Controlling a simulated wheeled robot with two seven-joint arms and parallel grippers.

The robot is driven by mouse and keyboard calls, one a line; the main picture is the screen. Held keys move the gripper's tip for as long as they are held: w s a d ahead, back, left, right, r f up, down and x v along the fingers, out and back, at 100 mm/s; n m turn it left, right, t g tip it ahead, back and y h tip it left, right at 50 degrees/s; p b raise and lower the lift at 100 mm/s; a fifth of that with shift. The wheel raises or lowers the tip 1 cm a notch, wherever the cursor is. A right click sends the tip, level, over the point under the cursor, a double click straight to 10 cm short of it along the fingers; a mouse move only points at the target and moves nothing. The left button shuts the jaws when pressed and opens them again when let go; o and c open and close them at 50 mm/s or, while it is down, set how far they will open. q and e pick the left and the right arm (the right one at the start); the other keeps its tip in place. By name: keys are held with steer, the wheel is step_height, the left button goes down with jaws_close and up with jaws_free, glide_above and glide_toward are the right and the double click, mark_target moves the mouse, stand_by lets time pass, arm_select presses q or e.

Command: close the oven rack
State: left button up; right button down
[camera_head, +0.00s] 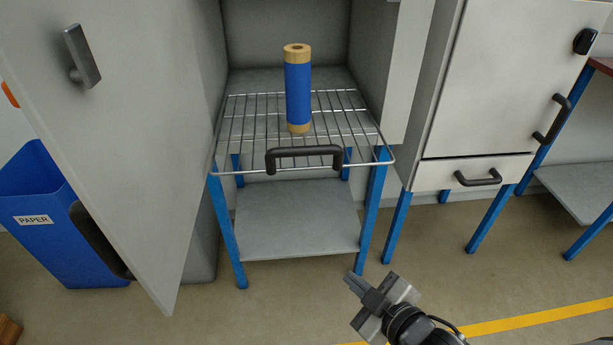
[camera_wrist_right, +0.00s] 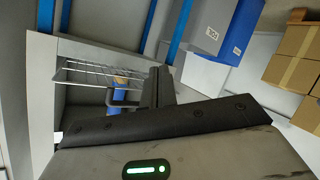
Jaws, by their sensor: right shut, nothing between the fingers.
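The oven rack (camera_head: 235,130) is a wire shelf pulled partly out of the open oven (camera_head: 290,25). Its black handle (camera_head: 305,152) is at the front edge. A blue bushing (camera_head: 298,90) with tan ends stands upright on the rack. My right gripper (camera_head: 352,280) is shut and empty, below and to the right of the handle, apart from it. In the right wrist view the rack (camera_wrist_right: 88,76) and the bushing (camera_wrist_right: 121,88) show beyond my right gripper (camera_wrist_right: 160,75). My left gripper is out of view.
The oven door (camera_head: 125,140) stands open on the left. A blue paper bin (camera_head: 55,240) is behind it. A cabinet (camera_head: 490,90) with black handles stands on the right. A lower shelf (camera_head: 297,225) sits between blue legs. The floor in front is clear.

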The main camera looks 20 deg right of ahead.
steer(key=w+d+r+n+t+y, duration=0.35)
steer(key=d+r+n, duration=0.35)
steer(key=r+n, duration=0.45)
steer(key=w+a+f+n+p, duration=0.1)
steer(key=w+f+n, duration=0.1)
steer(key=w, duration=1.1)
steer(key=shift+a+p, duration=0.2)
steer(key=shift+p, duration=0.15)
steer(key=shift+w, duration=0.15)
